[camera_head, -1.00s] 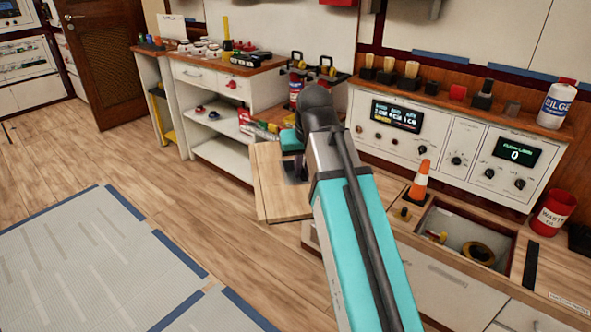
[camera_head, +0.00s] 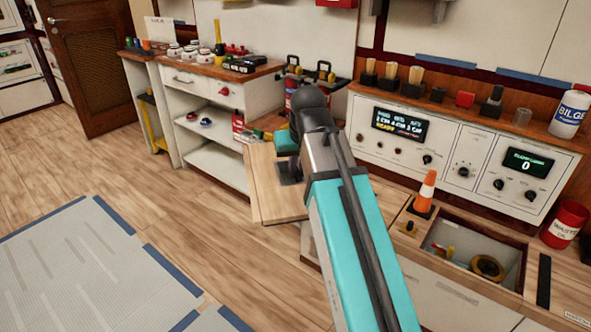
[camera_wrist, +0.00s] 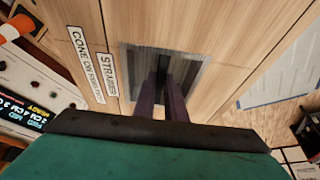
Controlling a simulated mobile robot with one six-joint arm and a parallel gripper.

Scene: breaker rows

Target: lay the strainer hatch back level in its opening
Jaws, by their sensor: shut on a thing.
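The strainer hatch is a pale wooden panel (camera_head: 264,200) at the left end of the counter, away from the opening. In the wrist view the hatch (camera_wrist: 200,28) fills the middle, with a grey metal plate (camera_wrist: 135,62) set in its face and a STRAINER label (camera_wrist: 108,75) beside that plate. My gripper (camera_wrist: 163,88) is shut at the plate, its two dark fingers close together there; the exact grip is hard to see. In the head view my arm hides part of the hatch. The square opening (camera_head: 522,262) in the counter is uncovered at the right.
An orange and white cone (camera_head: 426,192) stands on the counter by the opening's back left corner. A yellow ring (camera_head: 487,267) lies inside the opening. A control panel (camera_head: 455,150) rises behind. Open floor lies left.

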